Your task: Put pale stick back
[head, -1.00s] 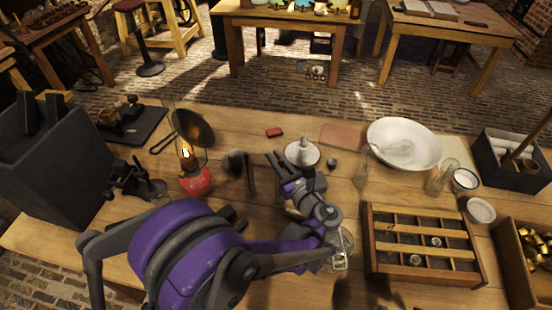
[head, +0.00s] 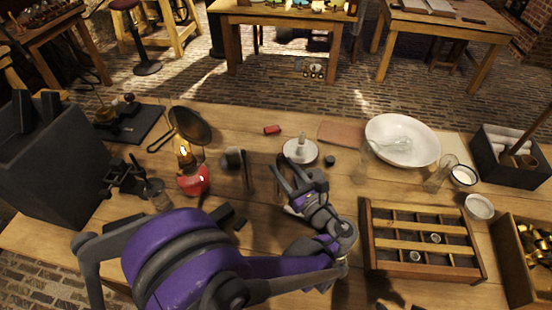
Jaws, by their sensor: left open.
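A pale upright stick (head: 301,140) stands in a small white dish (head: 299,154) near the middle of the table; I cannot tell whether it is a candle or the stick named in the task. My left gripper (head: 292,168) is open, with its two fingers spread just in front of this dish. I see nothing held between the fingers. My left wrist and forearm hide part of the table below the dish. My right gripper is not clearly seen.
A divided wooden tray (head: 372,262) stands right of my left arm. A dark box (head: 492,160) holding a long rod is at the far right. A white basin (head: 402,128), glass vessels and small bowls stand nearby. A red lamp (head: 193,182) and dark tools are at left.

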